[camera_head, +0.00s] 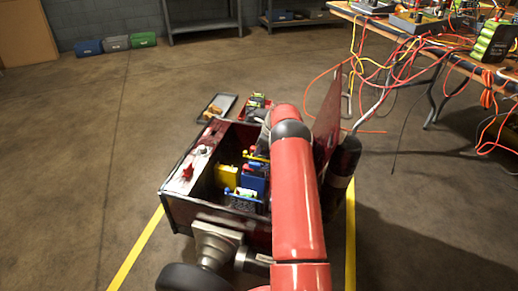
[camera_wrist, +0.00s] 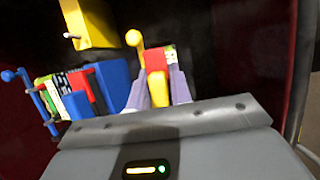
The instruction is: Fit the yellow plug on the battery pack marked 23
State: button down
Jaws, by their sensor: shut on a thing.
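My gripper (camera_wrist: 158,86) shows at the bottom middle of the wrist view, its two pale purple-grey fingers shut on a yellow piece (camera_wrist: 159,97), seemingly the yellow plug. A red block (camera_wrist: 155,61) with a speckled label sits just beyond the fingertips; I cannot tell if the plug touches it. A yellow rod with a ball end (camera_wrist: 134,39) stands beside that block. Left of the gripper is a battery pack with blue and red parts (camera_wrist: 112,83) and a blue ball-ended lever (camera_wrist: 9,75). No number 23 is legible. My arm hides the gripper in the head view.
The dark red open crate (camera_head: 180,211) surrounds the packs. A yellow box (camera_wrist: 92,22) with a small pin stands at its back; it also shows in the head view (camera_head: 227,177). A cable-strewn table (camera_head: 460,60) is at the right.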

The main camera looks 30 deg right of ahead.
jog(key=shift+f, duration=0.4)
jog(key=c, duration=1.2)
grip_release()
jog(key=shift+f, duration=0.1)
jog(key=shift+s, duration=0.1)
jog(key=v, duration=0.8)
